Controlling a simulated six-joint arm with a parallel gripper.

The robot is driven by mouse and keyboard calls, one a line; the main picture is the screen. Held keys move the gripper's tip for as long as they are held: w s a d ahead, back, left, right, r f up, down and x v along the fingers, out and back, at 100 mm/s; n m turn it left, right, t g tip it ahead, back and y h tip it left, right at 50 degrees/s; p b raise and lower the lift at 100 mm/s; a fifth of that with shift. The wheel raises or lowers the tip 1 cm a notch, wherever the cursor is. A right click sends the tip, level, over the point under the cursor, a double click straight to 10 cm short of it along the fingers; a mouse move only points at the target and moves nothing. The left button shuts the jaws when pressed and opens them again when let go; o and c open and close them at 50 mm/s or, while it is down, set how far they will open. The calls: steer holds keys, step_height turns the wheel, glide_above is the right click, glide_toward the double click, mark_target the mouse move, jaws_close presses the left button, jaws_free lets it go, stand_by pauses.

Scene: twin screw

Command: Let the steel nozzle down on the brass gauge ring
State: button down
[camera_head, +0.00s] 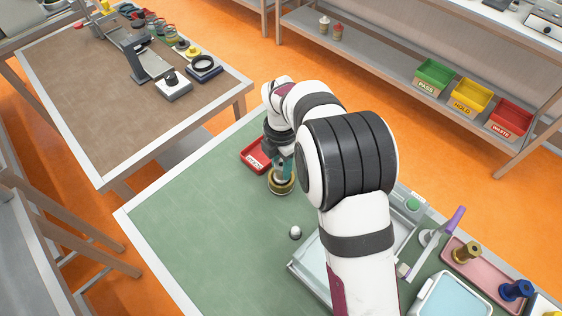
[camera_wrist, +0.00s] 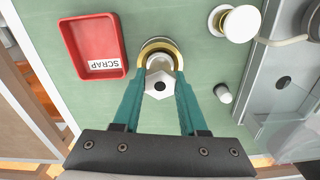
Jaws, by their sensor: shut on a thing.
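My gripper (camera_wrist: 160,78) has two teal fingers shut on the steel nozzle (camera_wrist: 158,90), a pale hexagonal piece with a dark hole facing the wrist camera. The brass gauge ring (camera_wrist: 159,42) shows just beyond the nozzle in the wrist view, partly covered by it. In the head view the brass ring (camera_head: 281,187) stands on the green bench, with my gripper (camera_head: 283,168) right over it. I cannot tell whether the nozzle touches the ring, as its lower end is hidden.
A red SCRAP tray (camera_wrist: 93,47) lies close left of the ring. A white knob (camera_wrist: 240,23) and a small pale piece (camera_wrist: 223,93) stand to the right in the wrist view. A pale tray (camera_head: 304,270) is nearer in the head view. The green bench (camera_head: 200,230) is clear at left.

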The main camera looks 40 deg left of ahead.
stand_by(0.3)
steer(key=shift+c, duration=1.8)
jaws_free()
steer(key=shift+o, duration=0.2)
steer(key=o, duration=0.3)
steer(key=shift+r, duration=3.5)
